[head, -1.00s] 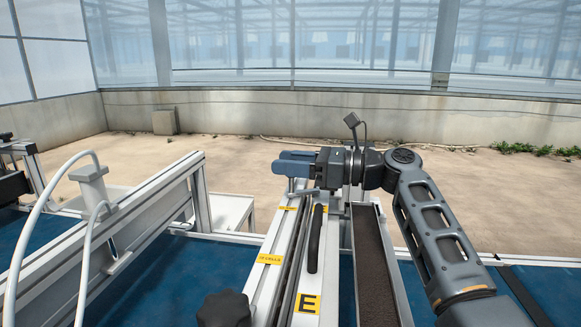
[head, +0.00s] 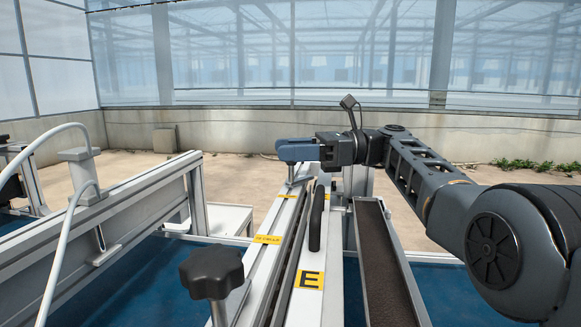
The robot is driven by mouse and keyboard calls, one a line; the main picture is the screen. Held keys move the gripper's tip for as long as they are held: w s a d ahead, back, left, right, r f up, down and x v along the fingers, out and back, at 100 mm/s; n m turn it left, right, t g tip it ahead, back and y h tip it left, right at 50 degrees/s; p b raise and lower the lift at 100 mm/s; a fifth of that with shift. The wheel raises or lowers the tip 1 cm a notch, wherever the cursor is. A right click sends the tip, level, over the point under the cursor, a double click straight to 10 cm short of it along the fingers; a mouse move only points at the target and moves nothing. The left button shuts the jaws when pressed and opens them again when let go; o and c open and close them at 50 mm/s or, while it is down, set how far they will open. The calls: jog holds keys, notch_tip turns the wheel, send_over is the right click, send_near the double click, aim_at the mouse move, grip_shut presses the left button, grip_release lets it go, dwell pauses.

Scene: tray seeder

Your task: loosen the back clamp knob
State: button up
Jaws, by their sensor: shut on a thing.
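My gripper (head: 297,150), with blue-grey fingers, reaches in from the right to the far end of the aluminium rail (head: 258,256). Its fingers are shut around the back clamp knob, whose head they hide. Only a grey post or bracket (head: 297,173) shows below the fingers, on the rail. A second, black lobed knob (head: 211,272) stands upright on its stem at the near end of the rail, apart from my gripper.
A black bar handle (head: 316,218) and yellow labels lie along the rail. A long trough of dark soil (head: 384,265) runs to its right. A white hose (head: 42,160) and another frame (head: 110,210) stand at left, over a blue surface.

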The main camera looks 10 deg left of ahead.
jog(key=shift+f+g+b, duration=0.15)
jog(key=shift+g+b, duration=0.15)
jog(key=shift+b, duration=0.4)
jog(key=shift+c, duration=0.4)
jog(key=shift+s+a+n, duration=0.1)
jog(key=shift+a+n, duration=0.1)
jog(key=shift+n, duration=0.1)
jog(key=o, duration=0.9)
jog(key=shift+o, duration=0.2)
jog(key=shift+d+r, duration=0.1)
jog(key=shift+r, duration=0.1)
